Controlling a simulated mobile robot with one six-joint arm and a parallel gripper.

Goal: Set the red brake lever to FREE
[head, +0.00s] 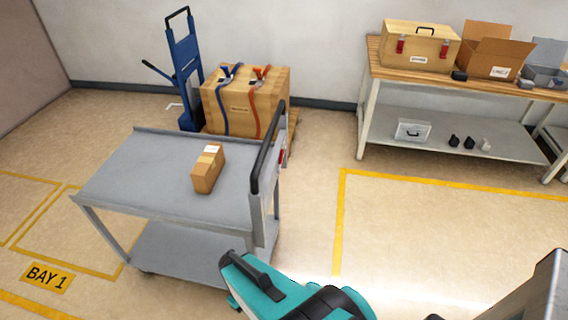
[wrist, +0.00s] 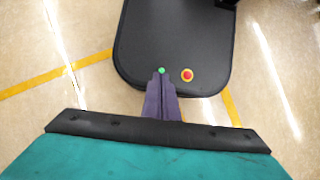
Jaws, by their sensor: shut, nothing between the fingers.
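A small red part (head: 282,156), which looks like the brake lever, sits on the right end of the grey cart (head: 150,150), low beside the black handle bar. It is tiny in the head view, and I cannot read its marks or tell which setting it is at. My gripper (wrist: 161,78) shows in the wrist view with its purple fingers shut together and nothing between them. It points down over my own dark base. In the head view my teal arm is at the bottom, right of the cart, apart from the red part. The lever is not in the wrist view.
A cardboard box (head: 208,168) lies on the cart's top. A blue hand truck (head: 184,70) and a strapped wooden crate (head: 245,100) stand behind. A workbench (head: 375,85) with boxes is at the back right. Open floor with yellow lines lies between cart and bench.

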